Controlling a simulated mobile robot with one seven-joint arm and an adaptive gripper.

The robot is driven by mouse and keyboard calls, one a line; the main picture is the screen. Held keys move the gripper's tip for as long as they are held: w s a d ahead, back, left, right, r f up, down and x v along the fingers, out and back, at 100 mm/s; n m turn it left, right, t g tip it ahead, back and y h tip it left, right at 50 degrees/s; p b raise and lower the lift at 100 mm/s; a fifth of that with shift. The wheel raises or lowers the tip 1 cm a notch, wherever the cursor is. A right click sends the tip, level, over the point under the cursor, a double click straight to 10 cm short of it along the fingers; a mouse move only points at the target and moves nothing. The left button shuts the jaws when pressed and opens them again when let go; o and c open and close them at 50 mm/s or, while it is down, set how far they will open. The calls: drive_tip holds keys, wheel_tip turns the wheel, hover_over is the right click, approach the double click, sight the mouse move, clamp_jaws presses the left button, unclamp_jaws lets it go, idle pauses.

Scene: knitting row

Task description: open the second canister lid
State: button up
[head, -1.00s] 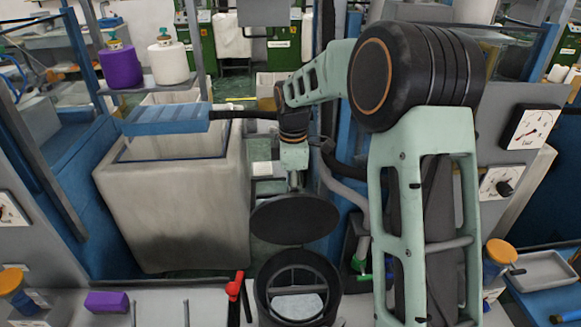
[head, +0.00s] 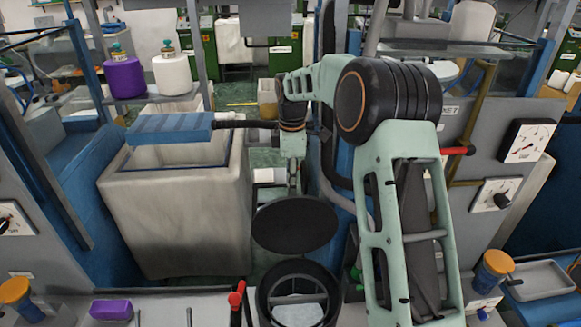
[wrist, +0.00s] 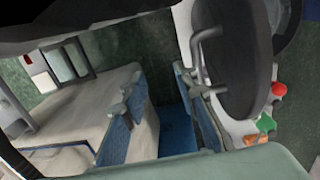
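A dark round canister (head: 268,290) stands at the bottom centre of the head view. Its mouth is uncovered, with dark bars and a pale patch inside. Its black disc lid (head: 296,224) stands raised behind the mouth. In the wrist view the lid (wrist: 248,50) is at the upper right, with a metal loop handle (wrist: 200,72) on its face. My gripper (wrist: 158,80) has its two blue-padded fingers apart, with nothing seen between them. The right finger is close to the handle; I cannot tell whether they touch. In the head view the lid hides the fingertips.
A large grey bin (head: 175,220) stands left of the lid, with a blue slab (head: 170,127) above it. Purple (head: 124,77) and white (head: 172,74) cones sit on a shelf. A red-tipped lever (head: 236,298) is just left of the canister. Gauges (head: 525,142) are at right.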

drive_tip(key=shift+w+r, duration=0.5)
drive_tip(key=shift+w, duration=0.4)
drive_tip(key=shift+w+r, duration=0.45)
drive_tip(key=shift+w, duration=0.45)
wheel_tip(320, 180, up, 12)
drive_tip(key=shift+s, duration=0.35)
drive_tip(key=shift+c, duration=0.4)
